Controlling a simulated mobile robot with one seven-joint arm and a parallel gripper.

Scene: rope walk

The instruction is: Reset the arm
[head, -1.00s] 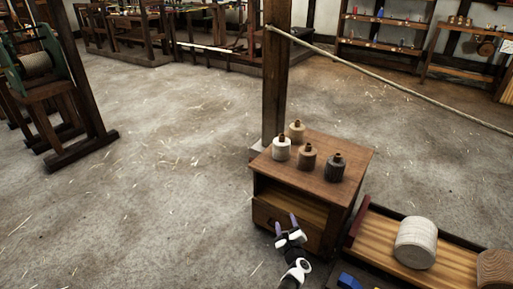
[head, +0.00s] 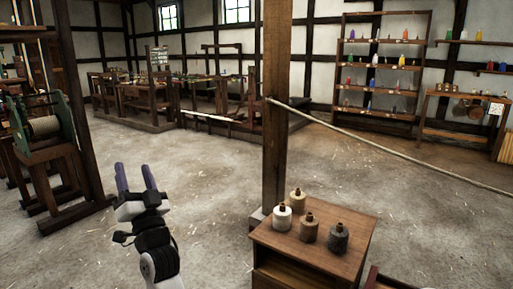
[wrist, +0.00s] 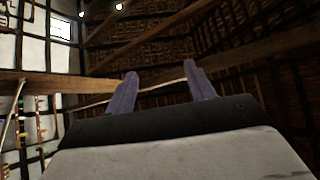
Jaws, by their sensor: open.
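My gripper (head: 136,178) is raised in the lower left of the head view, fingers pointing up, with bare floor behind it. Its two purple-grey fingers are apart and nothing is between them. In the wrist view my gripper (wrist: 160,88) also shows open and empty, facing up toward the roof beams (wrist: 235,55). It is clear of the small wooden cabinet (head: 335,218), which stands to its right.
Several corked spools or bottles, including a white one (head: 282,217) and a dark one (head: 338,237), stand on the cabinet. A wooden post (head: 274,120) rises behind it, with a rope (head: 390,146) running right. A winch stand (head: 45,150) is at left. The middle floor is open.

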